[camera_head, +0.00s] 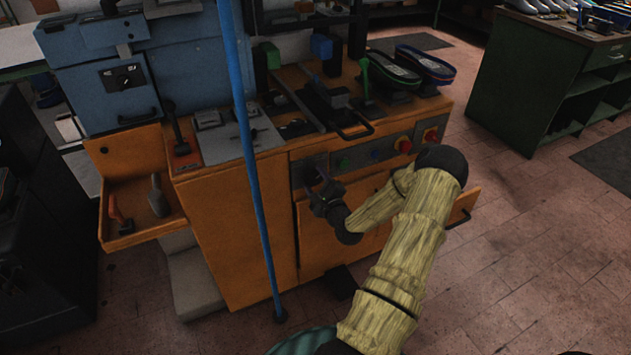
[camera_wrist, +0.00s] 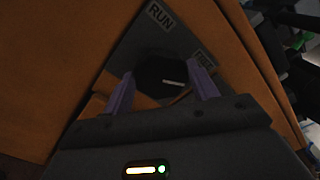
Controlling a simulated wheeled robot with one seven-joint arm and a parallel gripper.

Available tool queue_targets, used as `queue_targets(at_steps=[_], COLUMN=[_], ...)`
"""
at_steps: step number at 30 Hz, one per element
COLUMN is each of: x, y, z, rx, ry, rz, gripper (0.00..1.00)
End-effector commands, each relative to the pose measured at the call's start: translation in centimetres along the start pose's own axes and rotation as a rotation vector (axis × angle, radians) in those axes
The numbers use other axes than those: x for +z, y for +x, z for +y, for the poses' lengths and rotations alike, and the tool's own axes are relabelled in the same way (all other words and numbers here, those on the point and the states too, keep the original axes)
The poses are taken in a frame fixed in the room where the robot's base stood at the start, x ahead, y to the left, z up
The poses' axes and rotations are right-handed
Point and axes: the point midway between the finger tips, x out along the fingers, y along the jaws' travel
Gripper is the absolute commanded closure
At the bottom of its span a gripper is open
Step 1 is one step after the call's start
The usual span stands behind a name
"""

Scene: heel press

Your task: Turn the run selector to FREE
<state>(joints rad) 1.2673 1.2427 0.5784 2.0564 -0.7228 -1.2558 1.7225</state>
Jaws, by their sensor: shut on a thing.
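The run selector is a black knob (camera_wrist: 158,72) on a grey plate (camera_wrist: 134,46) in the wrist view. The plate carries a RUN label (camera_wrist: 160,14) at the upper left and a second label (camera_wrist: 204,58), seemingly FREE, to the right of the knob. A short white mark on the knob lies nearly level in the picture, right of its middle. My gripper (camera_wrist: 162,76) has its two purple fingers shut on opposite sides of the knob. In the head view my gripper (camera_head: 322,192) is at the left end of the press's front panel, hiding the knob.
Right of my gripper on the orange press (camera_head: 235,225) are a red button (camera_head: 403,145) and another red control (camera_head: 431,135). A blue pole (camera_head: 256,190) stands left of my arm. An open side tray (camera_head: 140,205) juts out at the left.

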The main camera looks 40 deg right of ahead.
Motion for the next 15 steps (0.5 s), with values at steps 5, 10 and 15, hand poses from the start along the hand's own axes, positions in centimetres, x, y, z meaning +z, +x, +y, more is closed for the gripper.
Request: queue_targets(at_steps=[5,10,15], x=[-0.2,-0.2,-0.12], y=[-0.12,-0.12,-0.07], z=[0.16,0.17,0.11], rx=[0.004,0.004,0.002], ry=[0.006,0.006,0.004], rz=[0.005,0.006,0.004], gripper=[0.64,0.32,0.2])
